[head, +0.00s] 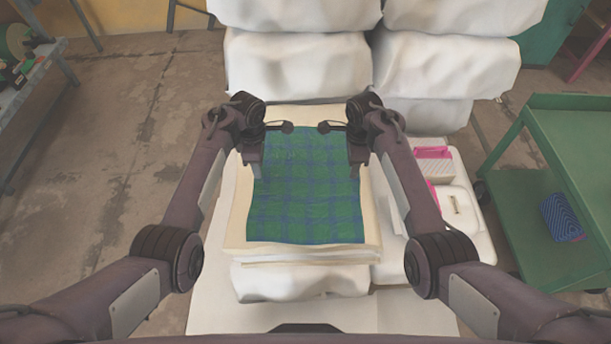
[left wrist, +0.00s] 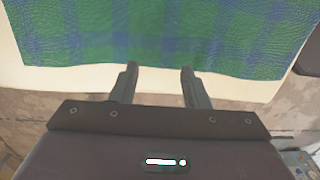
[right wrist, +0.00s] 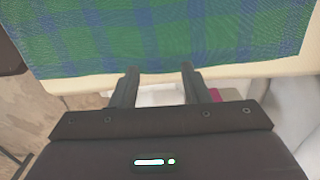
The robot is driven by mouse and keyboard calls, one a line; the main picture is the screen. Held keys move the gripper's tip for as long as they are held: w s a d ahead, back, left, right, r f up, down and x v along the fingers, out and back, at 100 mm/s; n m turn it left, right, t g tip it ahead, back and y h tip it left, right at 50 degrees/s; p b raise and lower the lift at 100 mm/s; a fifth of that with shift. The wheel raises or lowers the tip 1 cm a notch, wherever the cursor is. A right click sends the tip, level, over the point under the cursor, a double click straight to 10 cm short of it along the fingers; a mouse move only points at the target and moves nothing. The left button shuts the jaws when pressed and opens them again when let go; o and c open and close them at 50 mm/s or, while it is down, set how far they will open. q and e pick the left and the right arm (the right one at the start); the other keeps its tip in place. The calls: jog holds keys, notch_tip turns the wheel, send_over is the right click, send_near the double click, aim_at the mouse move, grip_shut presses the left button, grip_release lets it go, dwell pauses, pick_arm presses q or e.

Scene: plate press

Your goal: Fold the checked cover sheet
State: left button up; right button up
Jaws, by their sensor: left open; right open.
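The green and blue checked cover sheet (head: 306,195) lies flat and spread out on a cream board on top of a white stack. It also shows in the left wrist view (left wrist: 160,30) and the right wrist view (right wrist: 165,35). My left gripper (head: 257,172) is open and empty at the sheet's left edge, toward its far end. My right gripper (head: 354,172) is open and empty at the sheet's right edge, opposite the left one. In both wrist views the fingertips point at the sheet's edge, with nothing between them. The sheet's far corners are partly hidden by my grippers.
The cream board (head: 235,225) shows around the sheet. Large white wrapped bales (head: 300,75) stand behind it. At right are a white case with a pink item (head: 432,153) and a green cart (head: 520,200) holding a blue patterned object (head: 561,217). Open floor lies at left.

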pick_arm(q)
jog(key=shift+f, duration=1.8)
pick_arm(e)
jog(key=shift+f, duration=1.8)
pick_arm(q)
jog(key=shift+f, duration=0.2)
pick_arm(e)
jog(key=shift+f, duration=0.2)
pick_arm(q)
jog(key=shift+r, duration=0.1)
jog(key=shift+c, duration=0.5)
pick_arm(e)
jog(key=shift+r, duration=0.1)
jog(key=shift+c, duration=0.5)
pick_arm(q)
grip_shut()
pick_arm(e)
grip_shut()
pick_arm(q)
jog(key=shift+r, duration=0.1)
